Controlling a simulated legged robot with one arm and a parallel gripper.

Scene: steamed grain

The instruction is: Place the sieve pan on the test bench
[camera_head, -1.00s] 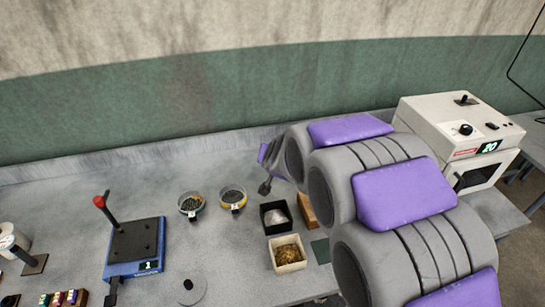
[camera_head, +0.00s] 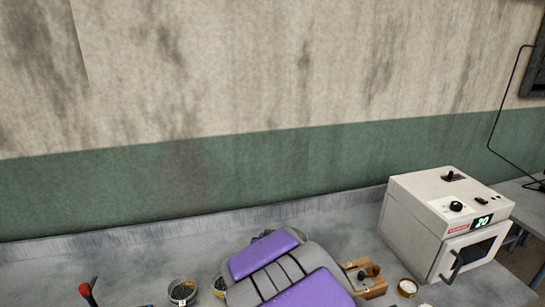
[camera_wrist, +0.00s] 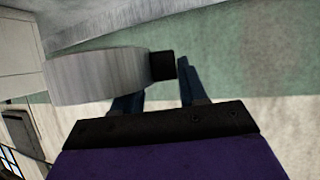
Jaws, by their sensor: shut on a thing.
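A grey metal round-walled thing, which looks like the sieve pan (camera_wrist: 95,77), fills the upper left of the wrist view. A short black tab (camera_wrist: 162,67) sticks out from its side. My gripper (camera_wrist: 160,86) is shut on this tab, with the pan out to the left of the fingers. The pan's inside and underside are hidden. In the head view my grey and purple arm covers the gripper and the held pan. The grey test bench (camera_head: 340,222) runs along the wall; I cannot tell the pan's height above it.
A white oven (camera_head: 440,222) reading 20 stands at the right. A wooden block with brass-coloured pieces (camera_head: 368,277) and a small round dish (camera_head: 407,287) lie left of it. Two round sieves (camera_head: 182,292) (camera_head: 219,284) and a red-knobbed lever (camera_head: 86,291) show at the bottom edge.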

